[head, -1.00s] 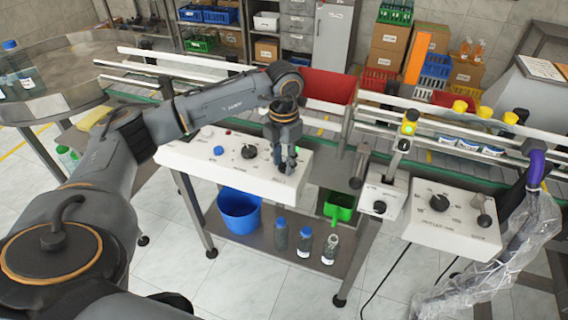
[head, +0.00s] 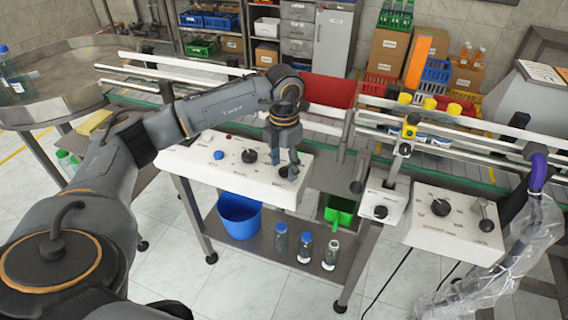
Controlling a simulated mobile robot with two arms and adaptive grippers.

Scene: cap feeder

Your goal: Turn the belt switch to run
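A white control box (head: 190,162) stands on a metal stand in the middle left of the head view. It has a black rotary knob (head: 249,156), a blue button (head: 218,155) and a small red part. My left gripper (head: 288,169) points down at the box's right end, over a small dark switch. Its fingers cover most of that switch, so its setting, its label and whether the fingers grip it cannot be told. My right gripper is not in view.
A conveyor (head: 330,125) with white rails runs behind the box. Yellow-capped bottles (head: 430,103) stand along it at the right. A small switch box (head: 382,206) and a second control box (head: 425,230) are to the right. A blue bucket (head: 239,218) is on the shelf below.

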